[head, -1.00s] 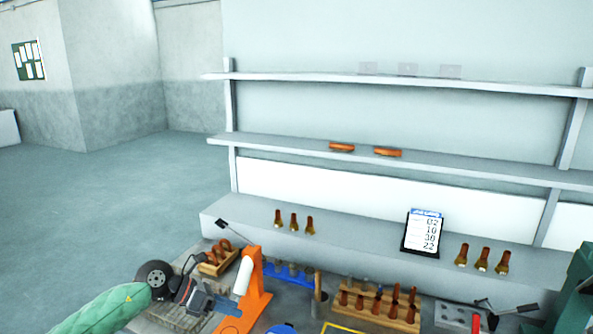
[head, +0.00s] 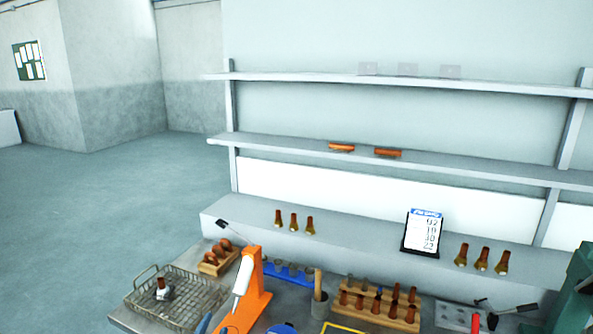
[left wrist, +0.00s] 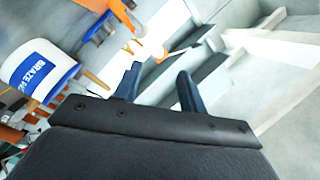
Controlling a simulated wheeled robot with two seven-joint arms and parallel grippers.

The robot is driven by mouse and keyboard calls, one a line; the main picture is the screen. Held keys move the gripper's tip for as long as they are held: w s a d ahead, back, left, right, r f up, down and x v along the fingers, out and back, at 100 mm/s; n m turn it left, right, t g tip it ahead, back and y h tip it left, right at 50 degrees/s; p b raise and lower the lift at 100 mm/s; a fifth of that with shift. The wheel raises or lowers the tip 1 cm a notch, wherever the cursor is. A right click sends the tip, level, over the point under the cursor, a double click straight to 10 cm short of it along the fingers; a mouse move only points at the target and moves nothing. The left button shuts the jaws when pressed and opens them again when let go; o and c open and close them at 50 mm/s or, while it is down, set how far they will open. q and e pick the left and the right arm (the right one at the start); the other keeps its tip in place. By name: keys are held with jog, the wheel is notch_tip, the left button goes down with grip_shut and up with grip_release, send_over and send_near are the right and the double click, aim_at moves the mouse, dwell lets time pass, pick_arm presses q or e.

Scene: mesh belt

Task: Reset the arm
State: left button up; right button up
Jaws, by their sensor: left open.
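My left gripper (left wrist: 159,88) shows in the left wrist view with its two dark blue fingers apart and nothing between them. In the head view only a small blue piece of it shows at the bottom edge (head: 204,324), left of the orange stand. A wire mesh basket (head: 205,301) sits on the bench at the lower left. One brown-topped part with a metal base (head: 161,289) is in the basket, apart from the gripper. My right gripper is in neither view.
An orange stand with a white cylinder (head: 252,297) rises beside the basket. Wooden racks (head: 372,313) of brown-tipped parts and a number card (head: 422,233) are farther right. The left wrist view shows a white and blue labelled tub (left wrist: 38,72). Floor left of the bench is clear.

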pick_arm(q)
jog(key=s+a+f+n+g+y, duration=0.3)
jog(key=s+f+n+g, duration=0.45)
jog(key=s+f, duration=0.55)
jog(key=s+d+f+n+g+h, duration=0.1)
jog(key=s+f+g, duration=0.25)
jog(key=s, duration=0.45)
jog(key=s+f+n+g+h, duration=0.1)
jog(key=s+f+g, duration=0.25)
jog(key=s, duration=0.35)
notch_tip(320, 180, down, 25)
jog(key=w+d+g+b, duration=0.1)
jog(key=w+d, duration=0.1)
jog(key=s+f, duration=0.4)
jog(key=f, duration=0.8)
jog(key=s+f+b, duration=0.1)
jog(key=s+f, duration=0.3)
jog(key=f, duration=0.8)
jog(key=shift+s+f+g, duration=0.2)
jog(key=shift+f+g, duration=0.2)
jog(key=shift+g, duration=0.05)
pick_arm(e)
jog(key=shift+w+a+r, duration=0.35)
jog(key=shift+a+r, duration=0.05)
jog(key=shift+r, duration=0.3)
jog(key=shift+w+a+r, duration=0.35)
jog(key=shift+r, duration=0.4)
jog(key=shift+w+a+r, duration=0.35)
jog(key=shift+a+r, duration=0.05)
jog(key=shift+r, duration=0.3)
